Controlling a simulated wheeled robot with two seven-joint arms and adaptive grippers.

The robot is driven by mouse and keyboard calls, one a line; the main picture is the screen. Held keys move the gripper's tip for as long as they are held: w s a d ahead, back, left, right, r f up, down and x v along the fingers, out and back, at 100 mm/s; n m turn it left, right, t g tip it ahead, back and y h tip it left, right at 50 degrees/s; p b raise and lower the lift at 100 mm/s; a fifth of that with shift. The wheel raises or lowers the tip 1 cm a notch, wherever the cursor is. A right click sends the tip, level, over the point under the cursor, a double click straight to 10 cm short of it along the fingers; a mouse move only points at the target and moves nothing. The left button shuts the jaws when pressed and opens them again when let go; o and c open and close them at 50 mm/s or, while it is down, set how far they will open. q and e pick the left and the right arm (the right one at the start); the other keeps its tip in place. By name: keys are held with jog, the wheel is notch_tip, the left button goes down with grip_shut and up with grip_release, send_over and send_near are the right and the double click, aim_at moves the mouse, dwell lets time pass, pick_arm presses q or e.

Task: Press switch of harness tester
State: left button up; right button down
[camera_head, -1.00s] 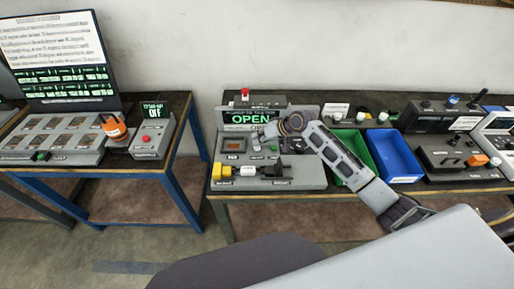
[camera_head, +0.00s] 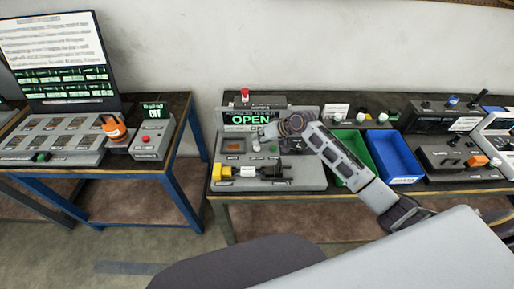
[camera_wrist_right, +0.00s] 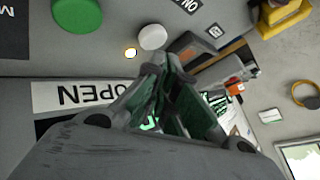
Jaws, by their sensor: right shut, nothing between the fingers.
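The harness tester (camera_head: 310,172) is a grey panel unit on the right-hand bench. Its display (camera_head: 251,119) reads OPEN in green. A yellow connector (camera_head: 221,171) and a dark harness part lie along its front. My right gripper (camera_head: 262,139) reaches over the panel from the right. In the right wrist view its fingers (camera_wrist_right: 158,72) are shut with nothing between them. There a round white button (camera_wrist_right: 152,37) is close to the fingertips; I cannot tell whether they touch. A green button (camera_wrist_right: 77,14) and a small lit lamp (camera_wrist_right: 130,52) are beside it. My left gripper is out of view.
A green bin (camera_head: 345,165) and a blue bin (camera_head: 393,158) stand right of the tester, with grey control boxes (camera_head: 452,157) beyond. A blue-framed bench (camera_head: 170,160) on the left carries a monitor (camera_head: 55,60) and an orange item (camera_head: 115,130). A floor gap separates the benches.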

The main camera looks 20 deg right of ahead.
jog(key=shift+f, duration=0.65)
dwell(1.0)
jog(key=shift+r, duration=0.15)
jog(key=shift+r+p, duration=0.5)
jog(key=shift+p, duration=0.4)
jog(key=shift+r, duration=0.1)
jog(key=shift+r+p, duration=1.1)
jog(key=shift+p, duration=0.1)
jog(key=shift+r+p, duration=0.35)
jog(key=shift+r, duration=1.45)
jog(key=shift+f, duration=0.1)
